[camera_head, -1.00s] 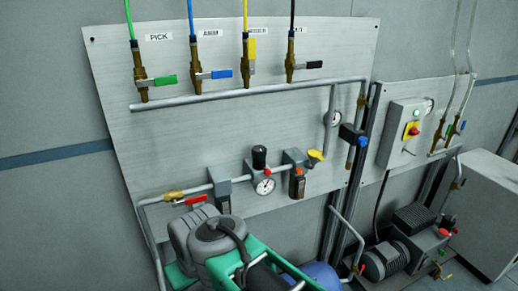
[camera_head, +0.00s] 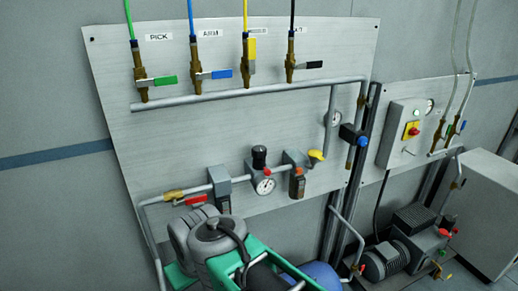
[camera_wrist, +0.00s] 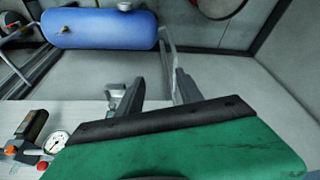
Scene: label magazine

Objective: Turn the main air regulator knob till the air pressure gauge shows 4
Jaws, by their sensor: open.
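The main air regulator has a black knob (camera_head: 259,153) on top, standing upright on the pipe on the metal panel in the head view. The round white air pressure gauge (camera_head: 265,186) sits just below it; its reading is too small to tell. The gauge also shows at the lower left of the wrist view (camera_wrist: 56,143). My gripper (camera_wrist: 155,92) is open and empty in the wrist view, its two fingers apart, with the gauge off to their left. In the head view my arm is below the regulator and the fingers are hidden.
A red-handled valve (camera_head: 197,199) and a yellow-handled valve (camera_head: 316,155) flank the regulator on the pipe. A dark filter unit (camera_head: 297,182) is close on its right. A blue tank (camera_wrist: 100,28) lies beyond my fingers.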

